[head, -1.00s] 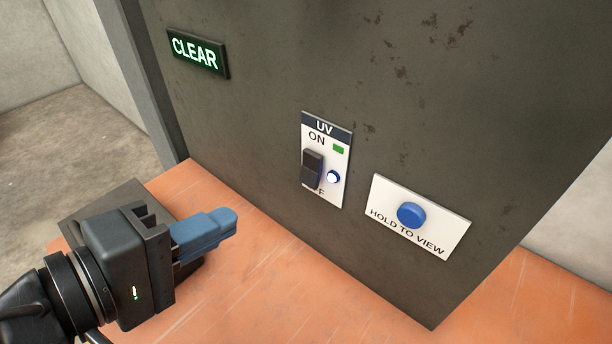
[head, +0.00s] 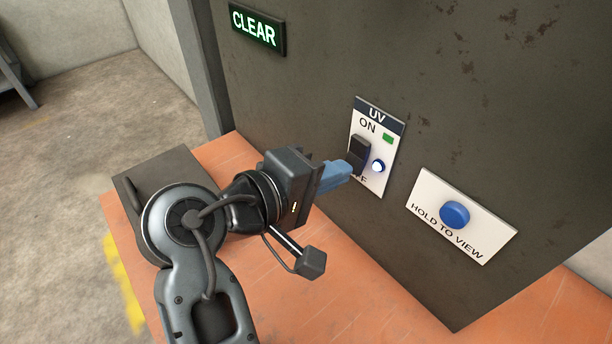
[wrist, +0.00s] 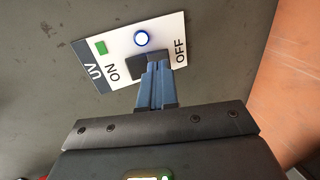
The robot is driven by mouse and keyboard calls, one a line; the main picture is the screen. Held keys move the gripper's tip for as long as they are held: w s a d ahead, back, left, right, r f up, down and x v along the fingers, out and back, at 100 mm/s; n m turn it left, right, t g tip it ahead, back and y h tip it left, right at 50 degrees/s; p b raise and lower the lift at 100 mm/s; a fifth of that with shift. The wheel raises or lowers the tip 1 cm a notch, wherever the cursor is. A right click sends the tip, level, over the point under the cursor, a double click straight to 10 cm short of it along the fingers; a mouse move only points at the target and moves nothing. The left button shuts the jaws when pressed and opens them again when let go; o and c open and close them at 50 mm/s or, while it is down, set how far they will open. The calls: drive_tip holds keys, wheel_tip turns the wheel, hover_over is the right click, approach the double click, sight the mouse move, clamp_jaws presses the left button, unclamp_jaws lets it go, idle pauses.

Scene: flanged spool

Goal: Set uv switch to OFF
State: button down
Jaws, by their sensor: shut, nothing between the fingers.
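The UV switch is a black rocker (head: 360,148) on a white plate (head: 371,186), with ON above and a mostly hidden OFF below. In the wrist view the rocker (wrist: 146,56) sits between the words ON and OFF. A green patch (head: 388,138) and a lit white lamp with a blue ring (head: 378,166) are on the plate. My gripper (head: 350,167) is shut and empty, with its blue fingertips at the lower, OFF-side part of the rocker. The fingertips (wrist: 155,68) hide part of the rocker; I cannot tell whether they touch it.
A white HOLD TO VIEW plate with a blue button (head: 454,214) is at the lower right of the switch. A green-lit CLEAR sign (head: 256,28) is at the upper left on the dark panel (head: 310,90). The orange table top (head: 380,290) is clear in front.

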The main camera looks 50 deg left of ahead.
drive_tip(key=shift+x, duration=0.9)
